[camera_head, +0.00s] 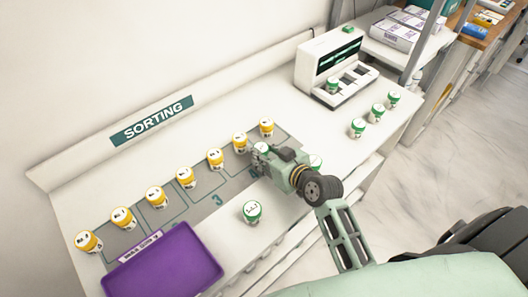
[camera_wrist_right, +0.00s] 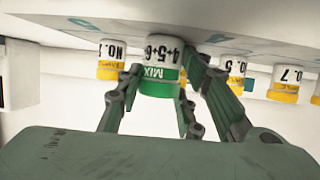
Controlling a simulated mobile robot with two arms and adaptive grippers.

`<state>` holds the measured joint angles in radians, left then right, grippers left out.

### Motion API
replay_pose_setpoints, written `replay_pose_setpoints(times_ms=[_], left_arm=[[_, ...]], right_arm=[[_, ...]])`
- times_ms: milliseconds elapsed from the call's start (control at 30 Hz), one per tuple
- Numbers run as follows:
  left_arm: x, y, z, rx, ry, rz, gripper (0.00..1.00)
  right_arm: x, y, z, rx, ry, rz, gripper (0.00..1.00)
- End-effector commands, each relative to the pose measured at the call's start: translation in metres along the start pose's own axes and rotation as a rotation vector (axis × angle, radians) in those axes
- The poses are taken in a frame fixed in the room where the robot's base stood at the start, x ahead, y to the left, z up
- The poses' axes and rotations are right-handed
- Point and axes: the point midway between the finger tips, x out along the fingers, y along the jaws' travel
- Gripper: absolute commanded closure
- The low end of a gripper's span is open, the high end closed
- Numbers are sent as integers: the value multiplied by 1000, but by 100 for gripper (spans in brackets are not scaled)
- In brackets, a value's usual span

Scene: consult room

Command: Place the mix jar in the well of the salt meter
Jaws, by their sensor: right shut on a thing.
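The mix jar (camera_wrist_right: 158,70), white with a green band and marked MIX 4+5+6, is between the fingers of my right gripper (camera_wrist_right: 160,95), which is shut on it. In the head view my right gripper (camera_head: 264,160) is over the grey mat, with the jar's white lid (camera_head: 261,148) partly showing. The salt meter (camera_head: 325,55) appears to be the white device with a dark screen at the back right. Its front ledge has several wells, and a green-banded jar (camera_head: 333,86) stands in the left one. My left gripper is not in view.
Several yellow-banded jars (camera_head: 186,177) stand in a row on the grey mat (camera_head: 203,205). Green-banded jars stand at right (camera_head: 358,128) and in front (camera_head: 253,211). A purple tray (camera_head: 170,268) is front left. Clear white table lies between the mat and the meter.

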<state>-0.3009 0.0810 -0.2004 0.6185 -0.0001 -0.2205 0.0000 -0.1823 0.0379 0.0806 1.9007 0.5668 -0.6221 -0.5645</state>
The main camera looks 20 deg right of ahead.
Motion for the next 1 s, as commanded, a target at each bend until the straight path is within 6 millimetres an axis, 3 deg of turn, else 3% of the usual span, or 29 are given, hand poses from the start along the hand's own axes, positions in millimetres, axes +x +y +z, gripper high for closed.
replay_pose_setpoints(times_ms=[167, 200, 400, 767, 1000], left_arm=[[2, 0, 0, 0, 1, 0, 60], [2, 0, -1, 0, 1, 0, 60], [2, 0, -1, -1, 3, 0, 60], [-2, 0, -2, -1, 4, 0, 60], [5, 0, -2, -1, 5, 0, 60]], right_arm=[[1, 0, 3, 0, -1, 0, 92], [1, 0, 3, 0, -1, -1, 64], [1, 0, 3, 1, -1, 0, 47], [-1, 0, -2, 1, 0, 0, 47], [-34, 0, 2, -3, -2, 0, 47]])
